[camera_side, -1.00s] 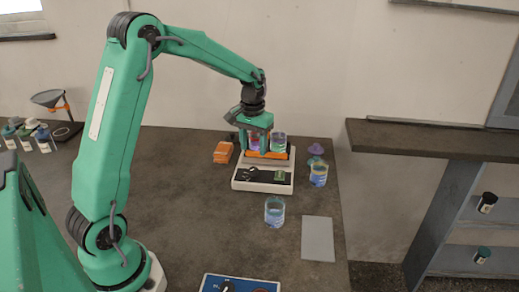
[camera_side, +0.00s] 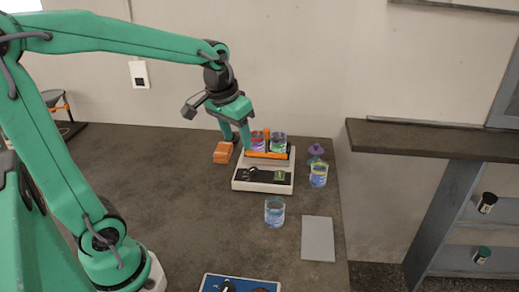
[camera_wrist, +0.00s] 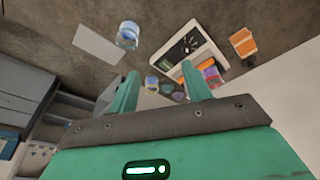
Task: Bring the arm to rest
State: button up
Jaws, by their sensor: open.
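My gripper (camera_side: 237,143) is open and empty, above and just left of the shaker in the side view. Its two fingers also show in the wrist view (camera_wrist: 160,88), spread apart with nothing between them in their grasp. The white shaker (camera_side: 263,180) stands on the dark table with an orange holder on its top. Two glass beakers stand in the holder: one with pink-purple contents (camera_side: 257,143) and one with green and red contents (camera_side: 279,144). In the wrist view, a finger partly covers the shaker's holder.
An orange block stack (camera_side: 223,153) lies left of the shaker. A beaker with blue and yellow contents (camera_side: 318,176) and a purple-topped item (camera_side: 315,153) stand right. A blue beaker (camera_side: 274,213), grey pad (camera_side: 318,240) and blue control box (camera_side: 238,284) are nearer. The table's left middle is clear.

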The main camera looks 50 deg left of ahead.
jog(key=s+d+m+t, duration=0.2)
jog(key=s+d, duration=0.2)
jog(key=s, duration=0.7)
jog(key=shift+s+d+r+t, duration=0.25)
jog(key=shift+d+r+t, duration=0.05)
jog(key=shift+r, duration=0.1)
